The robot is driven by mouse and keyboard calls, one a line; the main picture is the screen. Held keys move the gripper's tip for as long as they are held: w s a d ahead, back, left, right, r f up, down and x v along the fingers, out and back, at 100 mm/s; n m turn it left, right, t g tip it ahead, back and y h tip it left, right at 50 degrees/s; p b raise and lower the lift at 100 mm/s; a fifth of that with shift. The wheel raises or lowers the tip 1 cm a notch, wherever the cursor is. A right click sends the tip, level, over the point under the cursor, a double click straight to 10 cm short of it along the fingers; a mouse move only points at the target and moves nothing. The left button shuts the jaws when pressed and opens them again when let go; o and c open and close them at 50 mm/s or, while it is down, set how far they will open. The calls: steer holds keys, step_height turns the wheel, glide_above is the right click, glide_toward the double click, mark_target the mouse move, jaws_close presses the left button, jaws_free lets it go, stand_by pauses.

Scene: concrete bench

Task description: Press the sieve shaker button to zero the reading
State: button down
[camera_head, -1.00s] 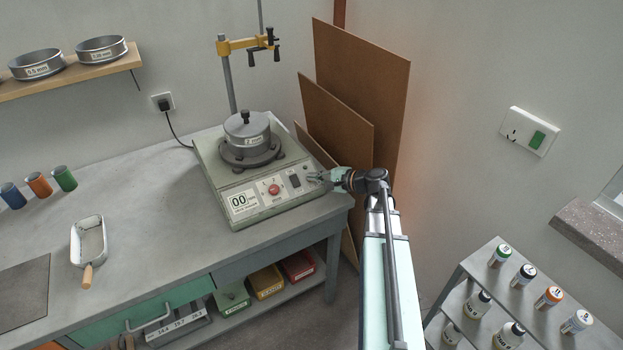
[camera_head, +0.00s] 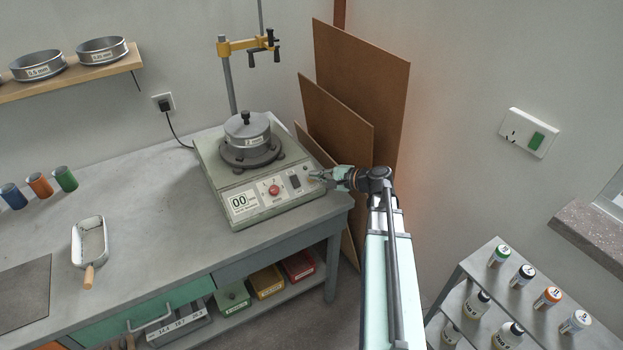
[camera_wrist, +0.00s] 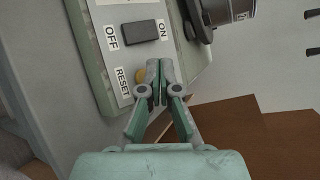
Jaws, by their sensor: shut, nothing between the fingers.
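The sieve shaker (camera_head: 252,170) stands on the bench, with a grey sieve on top and a sloping front panel. In the wrist view the switch (camera_wrist: 144,33) shows beside a RESET label (camera_wrist: 123,87) and a small yellowish button (camera_wrist: 140,75). My gripper (camera_head: 314,178) is at the right end of the panel. Its closed fingertips (camera_wrist: 156,66) are right beside the button and partly cover it. I cannot tell whether they touch it.
Brown boards (camera_head: 345,125) lean against the wall behind the shaker. A scoop-like tray (camera_head: 90,240) with a wooden handle lies on the bench at left, near several coloured cylinders (camera_head: 40,185). A bottle rack (camera_head: 480,300) stands at lower right. The middle of the bench is clear.

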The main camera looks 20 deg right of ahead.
steer(key=s+r, duration=0.1)
steer(key=r, duration=0.1)
steer(key=s+r+p, duration=0.1)
steer(key=shift+s+d+r, duration=0.1)
steer(key=shift+s+r, duration=0.05)
steer(key=shift+r, duration=0.2)
stand_by(0.6)
